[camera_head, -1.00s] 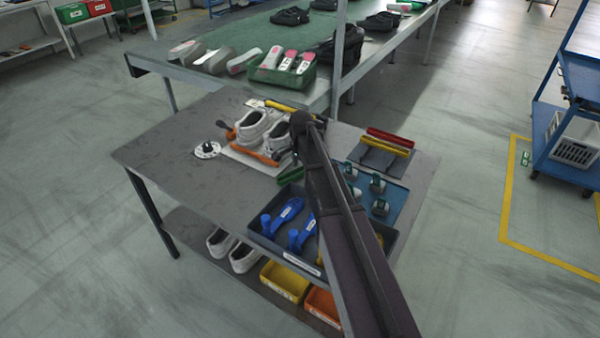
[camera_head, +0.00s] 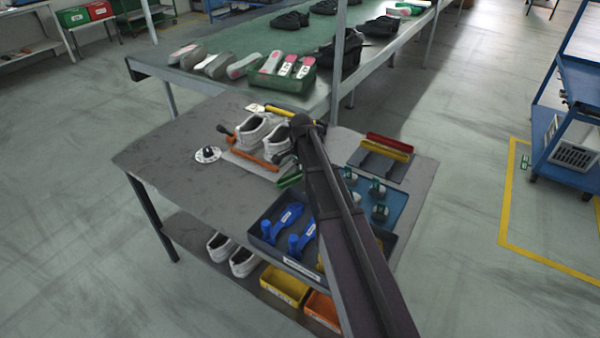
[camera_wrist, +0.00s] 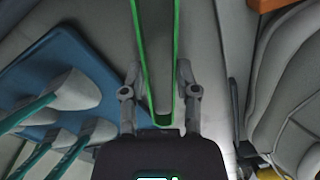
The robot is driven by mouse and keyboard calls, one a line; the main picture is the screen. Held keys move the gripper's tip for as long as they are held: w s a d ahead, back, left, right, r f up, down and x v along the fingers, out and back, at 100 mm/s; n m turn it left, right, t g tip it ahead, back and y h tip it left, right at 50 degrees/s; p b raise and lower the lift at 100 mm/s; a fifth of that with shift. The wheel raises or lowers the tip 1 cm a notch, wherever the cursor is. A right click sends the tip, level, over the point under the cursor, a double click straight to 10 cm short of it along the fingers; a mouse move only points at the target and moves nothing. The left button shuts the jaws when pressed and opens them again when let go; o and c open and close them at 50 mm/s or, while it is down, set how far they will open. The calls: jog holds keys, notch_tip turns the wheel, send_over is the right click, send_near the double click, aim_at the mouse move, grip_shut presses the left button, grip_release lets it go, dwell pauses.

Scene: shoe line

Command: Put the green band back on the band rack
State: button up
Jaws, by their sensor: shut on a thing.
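My gripper (camera_wrist: 159,78) is shut on the green band (camera_wrist: 176,50), which runs lengthwise between the two fingers in the wrist view. In the head view, a short piece of the green band (camera_head: 290,181) shows just left of my arm, beside the shoe board; my arm hides the rest and the gripper. I cannot tell whether the band touches the table. The grey band rack (camera_head: 368,165) is at the table's right, with a red band (camera_head: 390,141) and a yellow band (camera_head: 387,151) on it.
White shoes (camera_head: 256,132) with an orange band (camera_head: 253,159) sit left of my arm. A blue mat (camera_head: 396,199) with several upright pieces lies right of it, before the rack. A dark tray (camera_head: 262,240) with blue tools is nearer. The table's left is mostly clear.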

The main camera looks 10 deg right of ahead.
notch_tip(320, 180, up, 9)
jog(key=p, duration=0.8)
jog(key=shift+p, duration=0.35)
jog(key=shift+r, duration=0.2)
notch_tip(320, 180, up, 21)
jog(key=p, duration=2.1)
jog(key=shift+s+f, duration=0.15)
